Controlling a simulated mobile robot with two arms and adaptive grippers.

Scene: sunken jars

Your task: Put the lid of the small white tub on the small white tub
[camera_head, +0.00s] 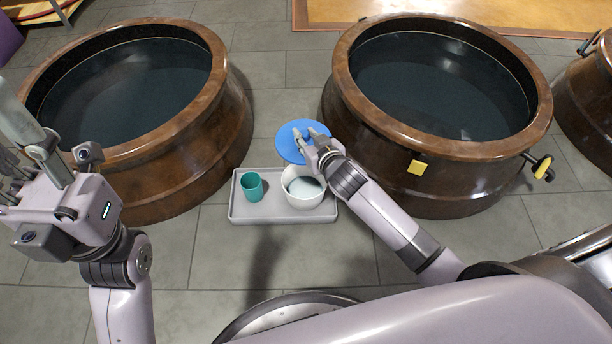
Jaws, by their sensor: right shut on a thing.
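The small white tub (308,201) stands open and upright at the right end of a grey tray. A pale grey-blue surface shows inside it. My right gripper (310,136) is shut on a flat blue round lid (291,150), held near the lid's right side. The lid is just beyond the tub in the picture, apart from its rim as far as I can tell. The gripper hides part of the lid. My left gripper (28,150) is at the left edge, away from the tray. Its fingers are partly cut off and their opening is unclear.
A teal cup (252,187) stands left of the tub on the grey tray (262,213). Large brown jars with dark insides (165,160) (450,180) stand left and right of the tray. Another is at the right edge. Tiled floor (190,265) lies clear in front.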

